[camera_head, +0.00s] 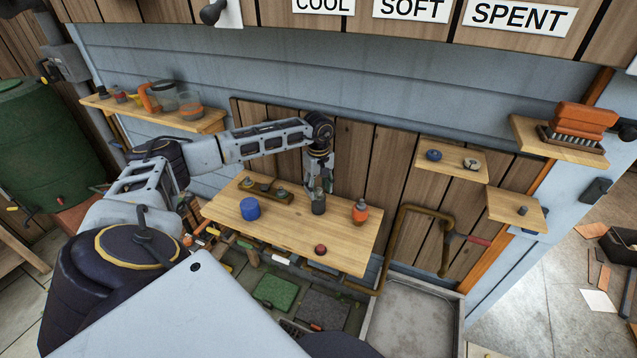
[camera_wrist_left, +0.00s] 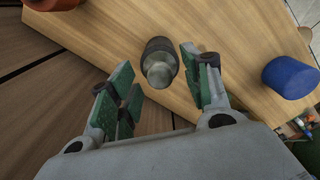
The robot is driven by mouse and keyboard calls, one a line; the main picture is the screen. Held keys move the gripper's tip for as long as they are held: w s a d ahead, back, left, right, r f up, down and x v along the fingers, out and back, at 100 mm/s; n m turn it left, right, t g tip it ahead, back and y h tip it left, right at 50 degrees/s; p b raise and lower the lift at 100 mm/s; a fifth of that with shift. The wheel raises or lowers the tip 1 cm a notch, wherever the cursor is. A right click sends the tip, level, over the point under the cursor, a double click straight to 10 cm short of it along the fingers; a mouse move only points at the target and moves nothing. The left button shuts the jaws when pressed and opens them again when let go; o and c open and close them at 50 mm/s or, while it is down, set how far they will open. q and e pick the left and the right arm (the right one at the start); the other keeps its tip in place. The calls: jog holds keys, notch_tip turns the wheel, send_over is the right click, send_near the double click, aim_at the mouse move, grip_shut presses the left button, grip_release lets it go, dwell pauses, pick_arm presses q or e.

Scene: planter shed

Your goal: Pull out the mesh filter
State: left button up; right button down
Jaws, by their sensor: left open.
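A small dark grey cylinder with a paler, rounded knob-like top (camera_head: 318,205) stands on the wooden shelf; it also shows in the left wrist view (camera_wrist_left: 159,62). I cannot tell for sure whether it is the mesh filter or holds it. My left gripper (camera_head: 319,187) is just above it in the head view. In the left wrist view my left gripper (camera_wrist_left: 158,72) is open, its green-padded fingers apart on either side of the cylinder's top, with nothing held. I cannot tell how far the fingertips are from it. My right gripper is not in view.
On the wooden shelf (camera_head: 270,225) stand a blue cylinder (camera_head: 250,208), an orange bottle (camera_head: 360,212), a dark red knob (camera_head: 320,250) and a rack (camera_head: 262,188) of small pieces. A brown pipe (camera_head: 383,262) runs right of it. Small shelves hang further right.

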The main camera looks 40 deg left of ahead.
pick_arm(q)
jog(key=shift+c, duration=0.3)
grip_shut()
dwell(0.4)
jog(key=shift+r+p, duration=0.45)
jog(key=shift+r, duration=0.25)
dwell(0.9)
notch_tip(320, 180, up, 8)
jog(key=p, duration=0.4)
jog(key=shift+p, duration=0.4)
dwell(1.5)
jog(key=shift+r, duration=0.1)
